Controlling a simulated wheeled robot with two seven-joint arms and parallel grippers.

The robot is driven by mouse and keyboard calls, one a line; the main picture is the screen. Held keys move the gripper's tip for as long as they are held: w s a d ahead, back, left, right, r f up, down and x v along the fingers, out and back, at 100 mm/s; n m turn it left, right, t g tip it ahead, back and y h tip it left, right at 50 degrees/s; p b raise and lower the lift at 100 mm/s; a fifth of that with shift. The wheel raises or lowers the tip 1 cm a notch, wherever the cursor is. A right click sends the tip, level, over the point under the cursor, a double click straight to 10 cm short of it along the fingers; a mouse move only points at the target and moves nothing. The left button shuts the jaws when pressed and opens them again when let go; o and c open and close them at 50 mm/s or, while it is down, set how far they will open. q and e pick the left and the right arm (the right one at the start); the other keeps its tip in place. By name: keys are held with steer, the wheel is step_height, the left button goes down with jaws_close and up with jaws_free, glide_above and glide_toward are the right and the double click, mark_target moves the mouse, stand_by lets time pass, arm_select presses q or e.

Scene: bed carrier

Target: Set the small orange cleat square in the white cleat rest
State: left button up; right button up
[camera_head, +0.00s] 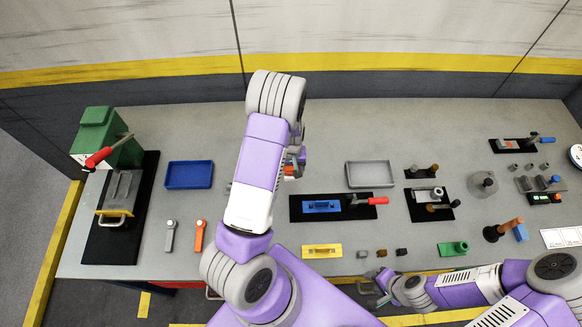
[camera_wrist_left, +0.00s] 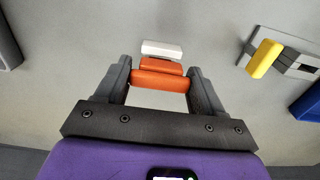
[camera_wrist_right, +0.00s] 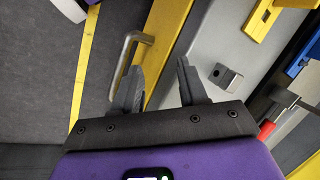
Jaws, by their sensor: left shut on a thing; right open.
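The small orange cleat (camera_wrist_left: 160,80) is between the fingers of my left gripper (camera_wrist_left: 161,76), which is shut on it. It shows as two stepped orange bars. The white cleat rest (camera_wrist_left: 162,49) appears just beyond the cleat in the left wrist view; I cannot tell the height gap between them. In the head view the orange cleat (camera_head: 290,171) shows partly beside my left arm, which hides most of that gripper, and I cannot make out the rest there. My right gripper (camera_wrist_right: 160,76) is open and empty near the table's front edge; it also shows in the head view (camera_head: 374,293).
A blue tray (camera_head: 190,174) lies left and a grey tray (camera_head: 368,174) right of my left arm. A black board (camera_head: 345,213) holds a blue block and red-handled tool. A drawer handle (camera_wrist_right: 128,55) and small grey block (camera_wrist_right: 225,77) are near my right gripper.

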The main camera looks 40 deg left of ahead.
arm_select(q)
steer(key=shift+s+d+f+b, duration=0.15)
steer(key=shift+s+f+b, duration=0.05)
steer(key=shift+f+b, duration=0.4)
steer(key=shift+s+f+b, duration=0.15)
steer(key=shift+f+b, duration=0.2)
steer(key=shift+s+f, duration=0.1)
steer(key=shift+s, duration=0.05)
steer(key=shift+s+d+f, duration=0.1)
steer(key=shift+d+f, duration=0.05)
steer(key=shift+d, duration=0.05)
stand_by(0.4)
steer(key=shift+w+b, duration=0.4)
steer(key=shift+b, duration=0.05)
stand_by(0.6)
steer(key=o, duration=1.4)
steer(key=shift+a, duration=0.1)
steer(key=shift+c, duration=0.2)
steer(key=shift+a, duration=0.1)
steer(key=shift+r, duration=0.2)
